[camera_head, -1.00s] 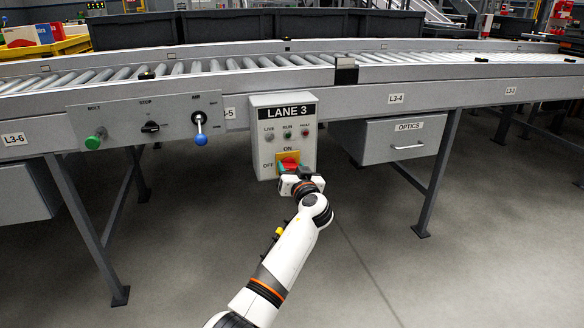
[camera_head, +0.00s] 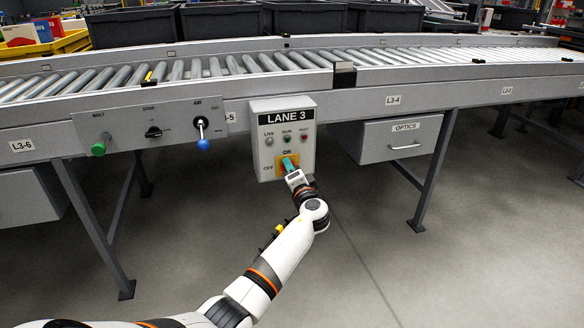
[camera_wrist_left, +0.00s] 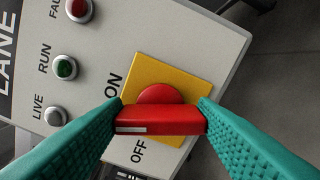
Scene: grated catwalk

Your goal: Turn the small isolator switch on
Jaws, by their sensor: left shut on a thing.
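The small isolator switch has a red handle (camera_wrist_left: 160,120) on a yellow plate (camera_wrist_left: 190,75), low on the grey LANE 3 box (camera_head: 265,150). ON is marked above the plate, OFF at its left. My left gripper (camera_wrist_left: 162,108) has its teal fingers on both ends of the red handle. The handle's white-marked end points roughly toward ON, slightly turned to the OFF side. In the head view my left gripper (camera_head: 290,164) covers most of the handle. My right gripper is not in view.
Above the switch are the LIVE (camera_wrist_left: 55,116), RUN (camera_wrist_left: 65,68) and FAULT (camera_wrist_left: 79,8) lamps. Left of the box, a panel holds a green knob (camera_head: 98,149), a black selector (camera_head: 153,132) and a blue-tipped lever (camera_head: 203,144). An OPTICS drawer (camera_head: 400,147) hangs at right.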

